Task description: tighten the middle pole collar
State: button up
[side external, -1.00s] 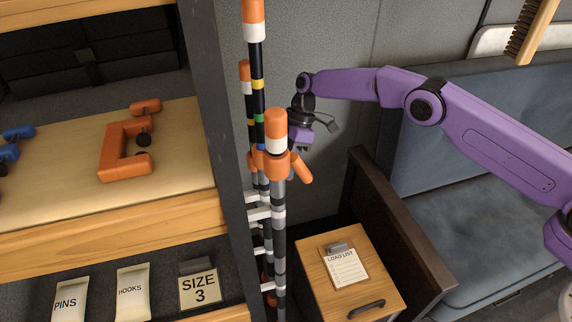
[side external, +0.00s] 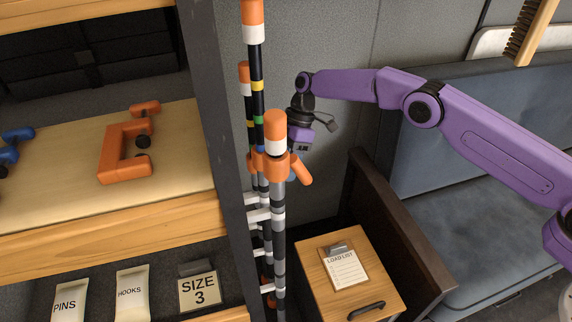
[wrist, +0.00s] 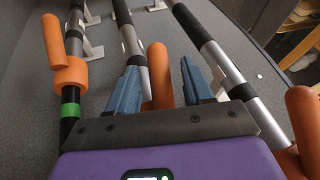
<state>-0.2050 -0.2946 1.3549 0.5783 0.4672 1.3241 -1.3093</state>
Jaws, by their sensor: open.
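Three banded poles stand side by side. In the wrist view, the middle pole (wrist: 127,35) runs up between the left pole (wrist: 74,22) and the right pole (wrist: 197,30). The middle collar's orange lever (wrist: 160,72) stands up between the two blue fingers of my gripper (wrist: 159,65). The fingers are open, with a gap on both sides of the lever. The middle collar itself is mostly hidden behind my gripper's dark plate. In the side view, my gripper (side external: 292,146) is behind the front pole's orange collar (side external: 272,164), and its fingertips are largely hidden.
The left collar (wrist: 70,74) and the right lever (wrist: 303,125) flank my gripper. In the side view, a shelf with an orange clamp (side external: 125,150) is at the left. A small cabinet (side external: 320,268) with a clipboard stands below, and a blue seat (side external: 475,215) is at the right.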

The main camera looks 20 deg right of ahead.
jog(key=v, duration=0.7)
